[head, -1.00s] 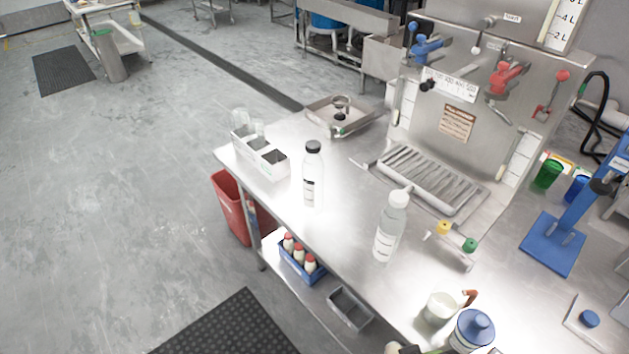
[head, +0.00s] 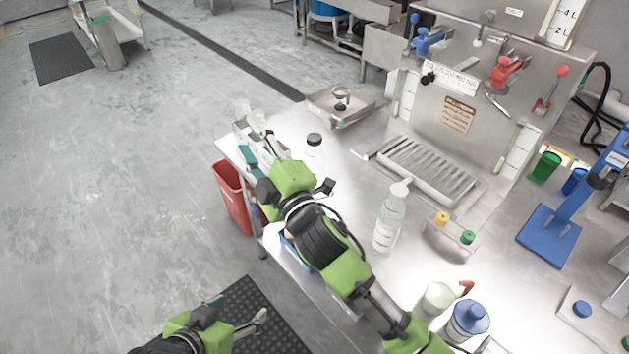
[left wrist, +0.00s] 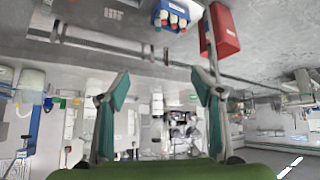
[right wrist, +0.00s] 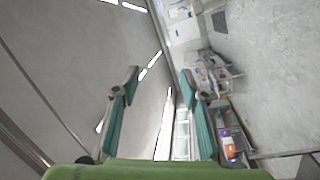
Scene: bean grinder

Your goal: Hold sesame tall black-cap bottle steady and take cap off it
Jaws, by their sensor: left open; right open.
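The tall black-cap bottle (head: 315,153) stands upright on the steel table in the head view. Its black cap is on, and my right arm hides its lower part. My right gripper (head: 257,143) is open and empty, over the table's left end, left of the bottle and apart from it. My left gripper (head: 240,311) is open and empty, low at the front, over the floor mat and well away from the bottle. Both wrist views show spread fingers, the left (left wrist: 163,82) and the right (right wrist: 160,82), with nothing between them. I cannot make out the bottle in either.
A clear white-topped bottle (head: 389,222) stands right of my right arm. A white mug (head: 437,297) and blue-topped container (head: 469,318) stand at the front right. A white divided caddy (head: 240,128) is partly hidden behind my right gripper. A red bin (head: 232,195) stands beside the table.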

